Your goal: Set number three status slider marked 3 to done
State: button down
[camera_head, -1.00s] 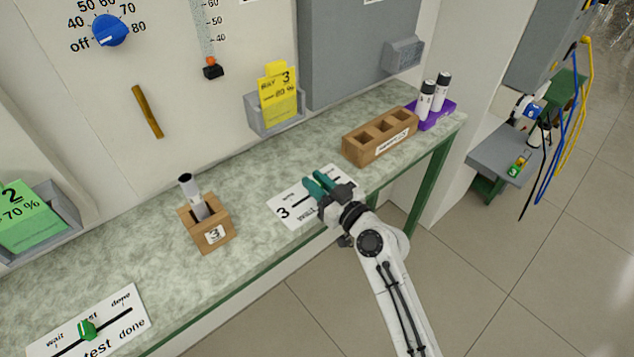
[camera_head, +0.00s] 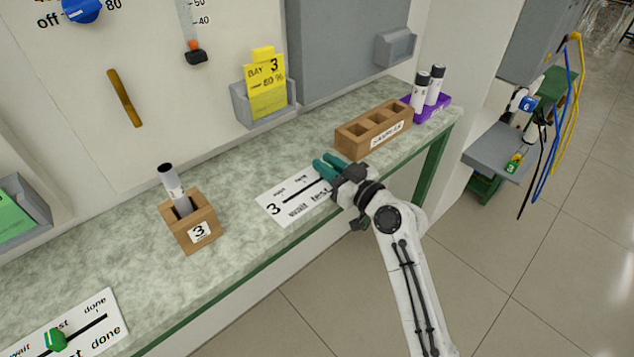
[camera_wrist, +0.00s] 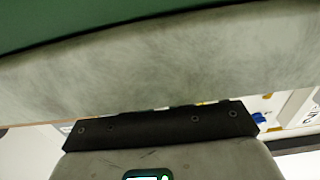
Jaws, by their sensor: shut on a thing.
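The white slider plate marked 3 (camera_head: 275,210) lies on the bench top, with a dark slot running along it. Its printed words "wait" and "test" show left of my gripper; its right end is hidden under my gripper. My gripper (camera_head: 328,166), with green fingers, is over the right part of the plate. It is shut on the plate's slider knob, which the fingers hide. The wrist view shows a green and grey surface very close, and no knob can be made out there.
A wooden block with square holes (camera_head: 373,134) stands just behind my gripper, near a purple holder (camera_head: 433,110) with two capped tubes. A wooden holder marked 3 (camera_head: 190,222) holds a tube at left. Another slider plate (camera_head: 104,318) with a green knob lies at front left.

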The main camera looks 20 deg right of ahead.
jog(key=shift+w+d, duration=0.15)
jog(key=shift+d, duration=0.35)
jog(key=c, duration=1.1)
grip_release()
jog(key=shift+d, duration=0.15)
jog(key=shift+s+f+b, duration=0.1)
jog(key=shift+s+b, duration=0.2)
jog(key=shift+s, duration=0.1)
jog(key=b+v, duration=0.1)
jog(key=v, duration=0.9)
jog(key=shift+b, duration=0.3)
